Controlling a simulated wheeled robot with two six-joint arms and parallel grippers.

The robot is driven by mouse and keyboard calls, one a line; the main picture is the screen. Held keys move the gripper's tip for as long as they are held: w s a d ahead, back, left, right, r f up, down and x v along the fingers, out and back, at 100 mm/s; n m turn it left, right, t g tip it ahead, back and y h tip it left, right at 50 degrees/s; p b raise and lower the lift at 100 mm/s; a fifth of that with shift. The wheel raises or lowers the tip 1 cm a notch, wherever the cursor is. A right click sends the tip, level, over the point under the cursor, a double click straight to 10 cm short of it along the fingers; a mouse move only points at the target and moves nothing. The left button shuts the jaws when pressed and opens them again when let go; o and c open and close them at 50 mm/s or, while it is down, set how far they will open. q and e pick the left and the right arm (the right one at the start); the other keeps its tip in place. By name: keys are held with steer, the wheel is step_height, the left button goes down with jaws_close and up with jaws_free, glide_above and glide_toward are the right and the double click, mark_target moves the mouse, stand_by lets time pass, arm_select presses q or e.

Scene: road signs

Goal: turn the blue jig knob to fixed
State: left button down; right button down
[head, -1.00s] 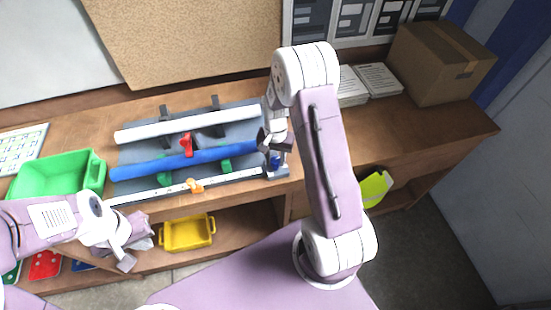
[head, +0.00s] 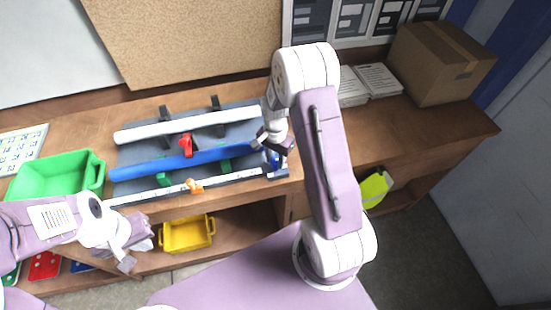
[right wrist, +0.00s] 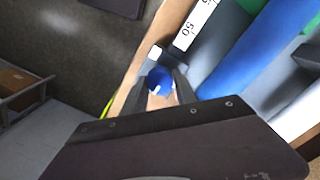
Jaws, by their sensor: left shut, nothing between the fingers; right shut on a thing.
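The blue jig knob (right wrist: 160,82) sits at the end of the jig by the ruler strip, between the two dark fingers of my right gripper (right wrist: 166,84) in the right wrist view. A small white mark shows on its near side. In the head view my right gripper (head: 272,150) is over the jig's right end, shut on the blue knob (head: 276,160), which is partly hidden. Any marking for fixed is not readable. My left gripper (head: 132,246) is shut and empty, in front of the shelf at the lower left, away from the knob.
The jig (head: 130,153) holds a white tube (head: 190,124) and a blue tube (head: 150,167), with a red clamp (head: 186,145) and an orange slider (head: 194,186). A green bin (head: 60,178) stands left. A yellow tray (head: 186,234) is on the shelf below. A cardboard box (head: 440,60) stands right.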

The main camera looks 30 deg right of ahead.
mark_target(275, 160)
steer(key=c, duration=1)
jaws_free()
steer(key=shift+o, duration=0.2)
step_height(275, 160, up, 9)
steer(key=shift+r+b, duration=0.1)
steer(key=shift+b, duration=1.05)
